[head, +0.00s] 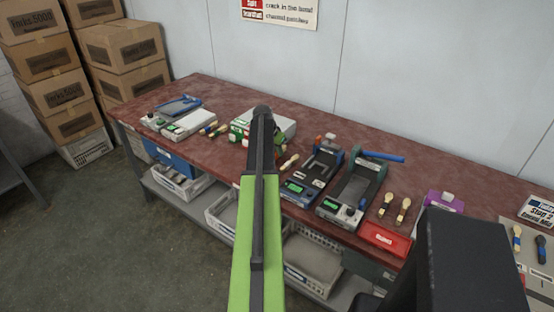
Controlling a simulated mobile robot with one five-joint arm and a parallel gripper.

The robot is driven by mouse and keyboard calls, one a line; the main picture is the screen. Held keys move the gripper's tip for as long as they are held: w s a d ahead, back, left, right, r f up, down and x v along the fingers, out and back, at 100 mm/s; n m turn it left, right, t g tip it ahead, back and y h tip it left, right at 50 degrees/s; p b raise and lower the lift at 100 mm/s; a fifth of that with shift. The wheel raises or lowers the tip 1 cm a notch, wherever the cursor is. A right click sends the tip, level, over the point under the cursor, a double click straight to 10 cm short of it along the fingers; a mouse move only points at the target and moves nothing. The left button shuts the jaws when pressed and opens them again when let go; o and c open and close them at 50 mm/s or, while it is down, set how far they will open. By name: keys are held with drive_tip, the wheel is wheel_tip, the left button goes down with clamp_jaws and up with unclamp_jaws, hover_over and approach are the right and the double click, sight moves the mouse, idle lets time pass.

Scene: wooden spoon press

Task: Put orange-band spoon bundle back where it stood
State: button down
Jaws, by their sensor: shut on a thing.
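My green and black arm reaches up the middle of the head view over the table. Its jaws do not show; the arm's dark far end hides what lies behind it. I cannot make out an orange band on any spoon bundle. A pale bundle (289,162) shows just right of my arm, partly hidden. Two pale bundles (388,203) (404,208) lie side by side right of the presses. Small bundles (208,129) lie left of my arm.
The red-brown table (450,182) carries two presses (312,172) (352,187), a red box (385,238), a purple box (444,202) and a grey-white device (189,124). Plastic crates (313,262) stand below. Cardboard boxes (122,45) are stacked at left. A black block covers the lower right.

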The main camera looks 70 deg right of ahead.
wheel_tip(320, 180, down, 2)
drive_tip(key=shift+f+b, duration=0.1)
drive_tip(key=shift+b, duration=0.25)
drive_tip(key=shift+r, duration=0.35)
drive_tip(key=shift+f, duration=0.25)
drive_tip(key=c, duration=1.3)
unclamp_jaws()
drive_tip(key=shift+c, duration=0.2)
drive_tip(key=shift+r, duration=0.1)
